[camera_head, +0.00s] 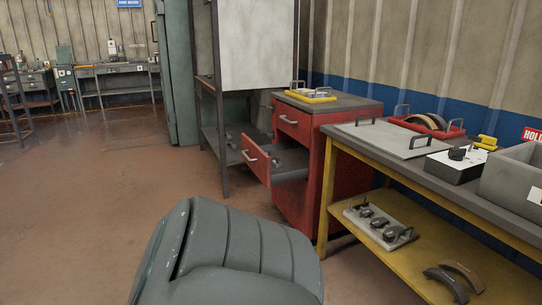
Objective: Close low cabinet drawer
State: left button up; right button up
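A low red cabinet (318,165) with a dark top stands right of the middle, left of the workbench. Its lower drawer (256,159) is pulled out toward the left, with a metal handle on its front and dark parts inside. The upper drawer (291,121) appears shut, flush with the cabinet. Neither of my grippers shows in the head view.
A yellow-framed workbench (327,193) with trays and brake shoes (454,277) stands at the right. A dark-framed rack (222,150) stands behind the drawer. The floor at left is clear.

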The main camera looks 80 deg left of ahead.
aim_at(294, 157)
jog(key=u, duration=2.7)
jog(key=i+j+z, duration=0.35)
jog(key=i+j, duration=0.2)
jog(key=i, duration=0.35)
jog(key=i+j+z, duration=0.35)
jog(key=i+j, duration=0.45)
